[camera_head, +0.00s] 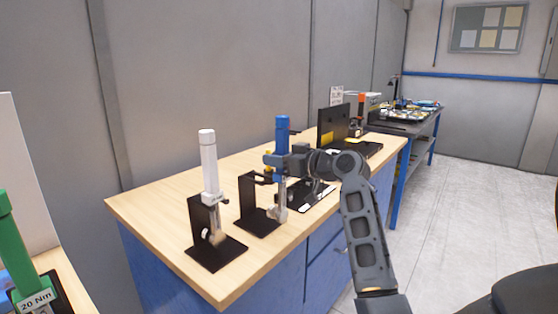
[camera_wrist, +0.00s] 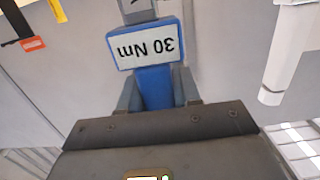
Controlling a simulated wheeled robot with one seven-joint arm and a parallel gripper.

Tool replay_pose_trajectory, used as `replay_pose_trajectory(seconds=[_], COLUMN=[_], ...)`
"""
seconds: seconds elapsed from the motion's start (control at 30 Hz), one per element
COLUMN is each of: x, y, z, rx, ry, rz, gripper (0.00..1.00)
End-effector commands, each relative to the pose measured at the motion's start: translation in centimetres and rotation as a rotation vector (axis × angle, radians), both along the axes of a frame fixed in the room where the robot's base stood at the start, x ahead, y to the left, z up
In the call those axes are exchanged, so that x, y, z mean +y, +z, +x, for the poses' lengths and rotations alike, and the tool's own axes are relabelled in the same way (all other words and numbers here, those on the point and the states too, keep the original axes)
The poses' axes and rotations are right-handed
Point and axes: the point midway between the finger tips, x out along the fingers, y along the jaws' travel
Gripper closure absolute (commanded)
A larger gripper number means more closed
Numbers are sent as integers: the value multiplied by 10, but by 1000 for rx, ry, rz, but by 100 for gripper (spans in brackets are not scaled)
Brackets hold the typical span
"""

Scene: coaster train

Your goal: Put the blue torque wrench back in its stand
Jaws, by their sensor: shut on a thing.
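The blue torque wrench (camera_head: 282,133) is upright, with its blue handle at the top and its metal head low. In the wrist view the blue wrench (camera_wrist: 154,85) sits between my fingers (camera_wrist: 157,98), with a "30 Nm" label facing the camera. A black stand (camera_head: 256,220) stands on the wooden bench directly left of the wrench. The wrench's lower end is close to the stand's base; I cannot tell whether it touches or is seated.
A white wrench (camera_head: 208,165) stands in its own black stand at the left. A green wrench (camera_head: 14,240) is at the near left.

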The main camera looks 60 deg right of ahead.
Motion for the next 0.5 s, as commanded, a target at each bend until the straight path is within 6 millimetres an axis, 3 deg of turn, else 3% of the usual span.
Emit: replay_pose_trajectory(seconds=[0.5], x=[-3], y=[3], z=[12], rx=[-4], ry=[-1], rz=[-3], gripper=[100])
